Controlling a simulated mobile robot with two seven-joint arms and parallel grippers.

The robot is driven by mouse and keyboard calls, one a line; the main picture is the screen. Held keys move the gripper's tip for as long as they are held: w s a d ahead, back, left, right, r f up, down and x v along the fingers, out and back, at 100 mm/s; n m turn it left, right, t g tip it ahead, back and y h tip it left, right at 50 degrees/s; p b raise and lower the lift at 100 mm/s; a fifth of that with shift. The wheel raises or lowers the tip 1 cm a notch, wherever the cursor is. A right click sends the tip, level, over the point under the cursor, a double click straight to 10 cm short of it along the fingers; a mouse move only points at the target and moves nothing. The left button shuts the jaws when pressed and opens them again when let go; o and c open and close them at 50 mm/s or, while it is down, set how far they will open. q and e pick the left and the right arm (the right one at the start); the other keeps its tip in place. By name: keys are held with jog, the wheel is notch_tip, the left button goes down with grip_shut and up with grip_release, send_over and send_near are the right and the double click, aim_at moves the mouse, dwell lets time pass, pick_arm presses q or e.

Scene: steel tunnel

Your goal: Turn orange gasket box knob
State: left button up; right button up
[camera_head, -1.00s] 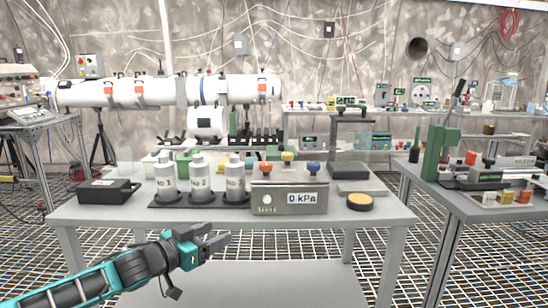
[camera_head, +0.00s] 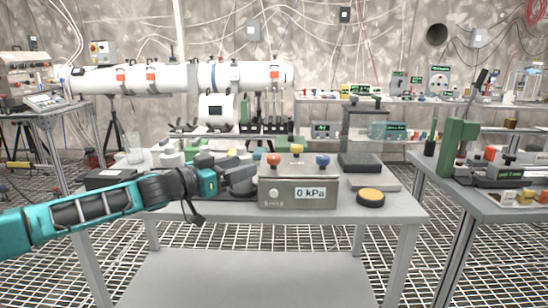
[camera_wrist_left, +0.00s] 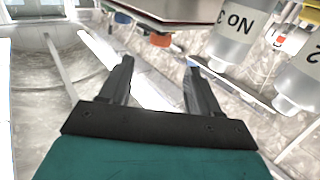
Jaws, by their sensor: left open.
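The gasket box (camera_head: 292,196) is a grey metal box with a "0 kPa" display, standing on the front table. On its top are an orange knob (camera_head: 273,159), a yellow knob (camera_head: 295,149) and a blue knob (camera_head: 322,160). My left gripper (camera_head: 252,176) is open and empty at the left side of the box, below and left of the orange knob in the head view. In the left wrist view the orange knob (camera_wrist_left: 160,40) shows beyond the gap between the open fingers (camera_wrist_left: 159,66), apart from them. My right gripper is not in view.
White bottles, one marked "No 3" (camera_wrist_left: 238,38), stand left of the box, mostly hidden behind my left arm in the head view. A black case (camera_head: 108,178) lies at the table's left. A yellow-topped round disc (camera_head: 370,196) lies right of the box.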

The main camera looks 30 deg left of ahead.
aim_at(274, 156)
pick_arm(q)
jog(key=shift+p+x, duration=1.3)
jog(key=shift+x, duration=4.2)
jog(key=c, duration=0.9)
